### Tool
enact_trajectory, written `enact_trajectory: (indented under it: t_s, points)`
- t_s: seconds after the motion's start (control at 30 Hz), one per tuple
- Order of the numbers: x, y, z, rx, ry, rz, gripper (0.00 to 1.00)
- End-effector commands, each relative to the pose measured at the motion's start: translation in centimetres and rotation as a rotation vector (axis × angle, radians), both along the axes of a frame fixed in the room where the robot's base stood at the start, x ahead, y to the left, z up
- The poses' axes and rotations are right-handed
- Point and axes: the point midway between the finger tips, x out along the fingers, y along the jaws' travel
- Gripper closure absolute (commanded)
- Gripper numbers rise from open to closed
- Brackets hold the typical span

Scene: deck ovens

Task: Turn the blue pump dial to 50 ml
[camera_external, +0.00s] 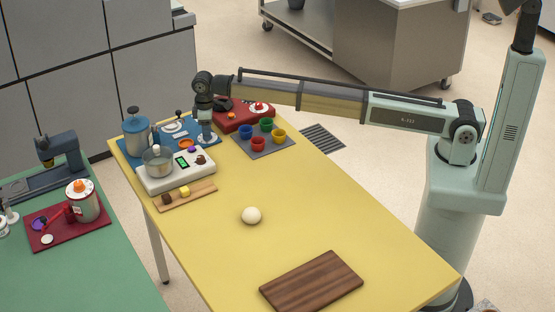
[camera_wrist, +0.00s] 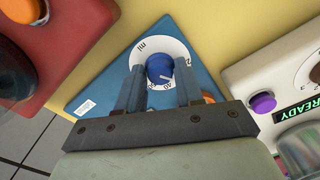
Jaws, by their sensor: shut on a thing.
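The blue pump dial (camera_wrist: 160,68) is a round blue knob on a white ring (camera_wrist: 147,46) marked "ml" on a blue panel (camera_wrist: 96,92). In the wrist view, the fingers of my gripper (camera_wrist: 158,76) are on its two sides, shut on it. Some scale figures show around the knob, but they are small and partly hidden by the fingers, so I cannot read the setting surely. In the external view, my gripper (camera_external: 206,138) points down at the right part of the blue panel (camera_external: 160,142); the dial is hidden there.
A white appliance (camera_external: 160,183) with a metal pot and green display stands close in front. A red board (camera_external: 236,124) and a grey tray of coloured cups (camera_external: 284,146) are to the right. A pale ball (camera_external: 251,215) and wooden board (camera_external: 311,282) lie nearer on the yellow table.

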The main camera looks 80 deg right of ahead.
Motion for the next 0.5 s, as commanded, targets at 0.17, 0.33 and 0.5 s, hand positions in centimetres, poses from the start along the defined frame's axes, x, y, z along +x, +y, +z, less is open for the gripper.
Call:
enact_trajectory:
  t_s: [0.17, 0.33, 0.5]
  points:
    - [0.03, 0.01, 0.04, 0.000, -0.001, -0.166, 0.94]
    - [0.04, 0.01, 0.04, 0.000, -0.001, -0.327, 0.94]
    - [0.05, 0.01, 0.04, 0.000, -0.001, -0.489, 0.94]
